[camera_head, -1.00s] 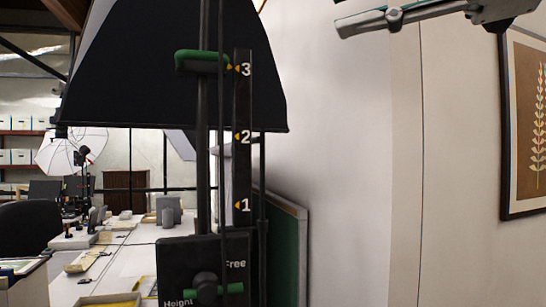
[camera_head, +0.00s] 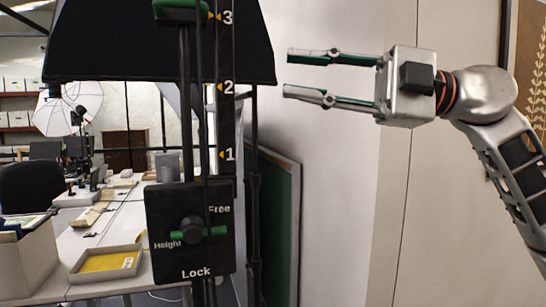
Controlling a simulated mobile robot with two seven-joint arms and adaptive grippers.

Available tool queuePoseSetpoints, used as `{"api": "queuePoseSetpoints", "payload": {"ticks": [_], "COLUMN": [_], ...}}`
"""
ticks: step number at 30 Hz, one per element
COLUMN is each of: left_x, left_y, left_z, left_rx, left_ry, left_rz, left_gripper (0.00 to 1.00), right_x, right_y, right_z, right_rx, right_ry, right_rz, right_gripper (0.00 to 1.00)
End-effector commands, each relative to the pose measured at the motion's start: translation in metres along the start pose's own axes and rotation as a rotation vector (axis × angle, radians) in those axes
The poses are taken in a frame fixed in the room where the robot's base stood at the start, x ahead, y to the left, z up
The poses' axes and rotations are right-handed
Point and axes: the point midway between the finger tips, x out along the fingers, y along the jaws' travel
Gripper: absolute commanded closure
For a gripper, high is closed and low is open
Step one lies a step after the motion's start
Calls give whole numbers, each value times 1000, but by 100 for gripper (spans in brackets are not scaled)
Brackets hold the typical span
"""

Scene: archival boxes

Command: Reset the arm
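My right gripper (camera_head: 308,75) is at the upper right of the head view, in front of the white wall. Its two fingers point left and are spread apart, with nothing between them. It is to the right of a black stand and apart from it. My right arm (camera_head: 490,105) comes in from the right edge, bent upward to the gripper. My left gripper is not in the head view.
The stand has a control box (camera_head: 190,235) with a green knob marked Height, Free and Lock, a green handle (camera_head: 181,12) and a scale (camera_head: 226,90). A table (camera_head: 75,250) at left holds a tray (camera_head: 105,265) and a box (camera_head: 28,260). A green board (camera_head: 278,225) leans by the wall.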

Motion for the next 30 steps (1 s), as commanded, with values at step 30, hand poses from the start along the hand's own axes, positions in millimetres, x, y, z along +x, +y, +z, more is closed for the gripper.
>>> {"api": "queuePoseSetpoints", "payload": {"ticks": [30], "left_x": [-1], "left_y": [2], "left_z": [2], "left_rx": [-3], "left_ry": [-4], "left_rz": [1], "left_gripper": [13], "right_x": [-160], "right_y": [-404], "right_z": [250], "right_rx": [684], "right_ry": [-568], "right_rz": [917], "right_gripper": [73]}}
